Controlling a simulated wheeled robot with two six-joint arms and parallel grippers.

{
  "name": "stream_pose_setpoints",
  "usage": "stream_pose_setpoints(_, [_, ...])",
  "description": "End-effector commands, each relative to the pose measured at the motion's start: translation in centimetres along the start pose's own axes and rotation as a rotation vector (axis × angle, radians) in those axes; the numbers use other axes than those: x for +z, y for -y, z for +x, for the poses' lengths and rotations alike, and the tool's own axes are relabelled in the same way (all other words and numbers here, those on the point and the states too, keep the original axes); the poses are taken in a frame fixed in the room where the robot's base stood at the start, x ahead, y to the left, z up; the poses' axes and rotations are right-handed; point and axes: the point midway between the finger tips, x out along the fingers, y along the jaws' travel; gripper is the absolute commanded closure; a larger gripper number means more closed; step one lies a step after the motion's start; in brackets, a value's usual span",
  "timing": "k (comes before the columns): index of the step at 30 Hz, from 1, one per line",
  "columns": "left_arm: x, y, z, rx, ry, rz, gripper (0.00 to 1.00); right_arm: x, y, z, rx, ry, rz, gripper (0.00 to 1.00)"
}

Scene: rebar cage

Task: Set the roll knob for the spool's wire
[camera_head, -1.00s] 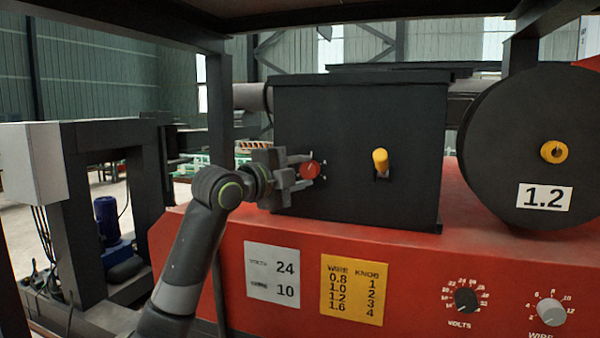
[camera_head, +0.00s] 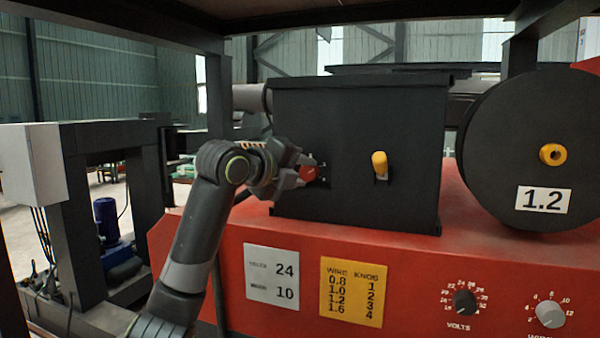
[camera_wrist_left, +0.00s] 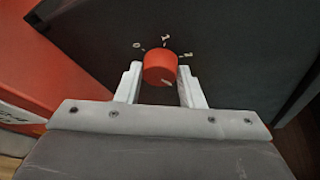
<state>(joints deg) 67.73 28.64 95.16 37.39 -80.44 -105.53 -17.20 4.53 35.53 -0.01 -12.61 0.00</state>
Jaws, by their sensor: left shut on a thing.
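The red roll knob (camera_head: 308,174) sits on the left part of the black box's front face. My left gripper (camera_head: 300,170) is at the knob, its fingers on either side of it, shut on it. In the left wrist view the red knob (camera_wrist_left: 160,68) lies between the two pale fingers (camera_wrist_left: 161,86), with small white marks around it. The spool (camera_head: 530,140) at the right carries a white label (camera_head: 543,199) reading 1.2. The yellow chart (camera_head: 352,291) pairs wire 0.8, 1.0, 1.2, 1.6 with knob 1, 2, 3, 4. My right gripper is not in view.
A yellow lever (camera_head: 380,163) sticks out of the black box (camera_head: 345,110) right of the knob. Below, the red housing (camera_head: 420,270) carries a white card (camera_head: 272,278), a volts dial (camera_head: 464,302) and a grey wire dial (camera_head: 550,313).

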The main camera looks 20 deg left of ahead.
Motion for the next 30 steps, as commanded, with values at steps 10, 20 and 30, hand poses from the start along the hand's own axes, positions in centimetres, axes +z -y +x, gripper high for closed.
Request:
stream_pose_setpoints(10, [-0.1, -0.2, 0.1, 0.007, -0.003, 0.002, 0.88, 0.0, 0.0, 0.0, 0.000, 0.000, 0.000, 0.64])
stream_pose_setpoints(20, [-0.1, -0.1, 0.1, 0.004, -0.001, 0.002, 0.44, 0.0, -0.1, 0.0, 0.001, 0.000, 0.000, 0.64])
stream_pose_setpoints(30, [0.0, -0.2, -1.3, 0.000, 0.002, 0.005, 0.44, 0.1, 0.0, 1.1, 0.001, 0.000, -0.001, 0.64])
